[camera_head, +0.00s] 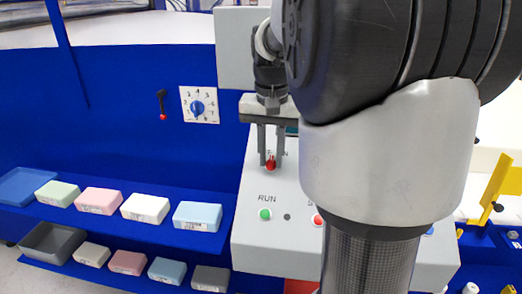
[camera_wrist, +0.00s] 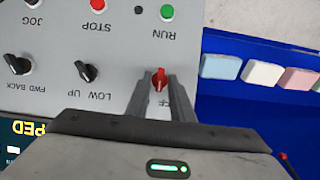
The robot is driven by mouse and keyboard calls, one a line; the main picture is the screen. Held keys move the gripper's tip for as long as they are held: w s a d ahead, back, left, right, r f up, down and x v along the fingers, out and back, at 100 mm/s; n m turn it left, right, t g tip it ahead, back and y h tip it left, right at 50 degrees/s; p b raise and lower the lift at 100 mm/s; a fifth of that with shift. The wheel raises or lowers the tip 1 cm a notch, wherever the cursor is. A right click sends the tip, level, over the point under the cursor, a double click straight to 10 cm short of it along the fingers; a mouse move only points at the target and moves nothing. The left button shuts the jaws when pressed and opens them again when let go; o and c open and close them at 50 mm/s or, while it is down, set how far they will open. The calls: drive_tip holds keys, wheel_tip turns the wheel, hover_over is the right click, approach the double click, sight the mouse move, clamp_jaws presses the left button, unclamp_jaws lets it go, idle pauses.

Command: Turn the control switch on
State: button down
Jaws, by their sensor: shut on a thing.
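The control switch is a small red knob (camera_head: 270,163) on the sloped grey control panel (camera_head: 252,232), above the RUN label. It also shows as a red knob (camera_wrist: 159,78) in the wrist view, where the panel appears upside down. My gripper (camera_head: 271,160) reaches down to the panel with its two fingers on either side of the red knob. In the wrist view my gripper (camera_wrist: 160,88) is closed around the knob. The fingers and arm hide part of the lettering beside the knob, so I cannot read the switch's position for certain.
A green RUN button (camera_head: 265,214) and a red button (camera_head: 318,220) sit below the knob. In the wrist view black LOW UP (camera_wrist: 88,71) and FWD BACK (camera_wrist: 20,65) knobs are beside it. Colored foam blocks (camera_head: 145,208) line blue shelves at left. My arm hides the panel's right side.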

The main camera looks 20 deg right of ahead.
drive_tip(key=m, duration=0.1)
drive_tip(key=m+t+y, duration=0.1)
drive_tip(key=m, duration=0.1)
drive_tip(key=shift+s+d, duration=0.15)
drive_tip(key=shift+d, duration=0.05)
drive_tip(key=shift+s+m+t+y+b, duration=0.1)
drive_tip(key=shift+m+t+y+b, duration=0.5)
drive_tip(key=shift+m, duration=1.3)
drive_tip(key=shift+t, duration=0.3)
drive_tip(key=c, duration=1.9)
unclamp_jaws()
drive_tip(key=p+v, duration=0.2)
drive_tip(key=v, duration=1.5)
drive_tip(key=shift+r+p, duration=0.2)
drive_tip(key=shift+p, duration=0.2)
drive_tip(key=shift+s+a+f, duration=0.1)
drive_tip(key=shift+s, duration=0.05)
